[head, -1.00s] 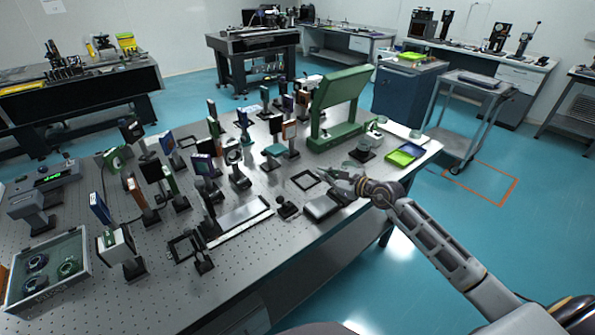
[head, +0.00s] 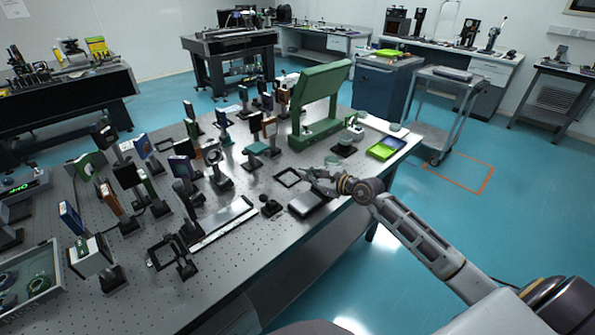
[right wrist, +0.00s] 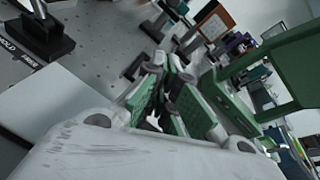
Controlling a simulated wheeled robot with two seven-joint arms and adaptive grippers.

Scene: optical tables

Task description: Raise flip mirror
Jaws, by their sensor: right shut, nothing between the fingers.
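I cannot tell for sure which mount is the flip mirror. A flat black square frame (head: 287,177) lies low on the optical table (head: 250,222), beside my right gripper. A second dark square frame (head: 165,251) lies low at the table's near edge, beside a small post mount (head: 186,267). My right gripper (head: 312,173) is shut and empty above the table, just right of the nearer black frame and apart from it as far as I can see. In the right wrist view its green-padded fingers (right wrist: 163,82) are together. My left gripper is not in view.
A large green stand (head: 318,98) rises behind my right gripper. Several post-mounted optics crowd the table's left half. A yellow-green tray (head: 383,149) sits at the right corner.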

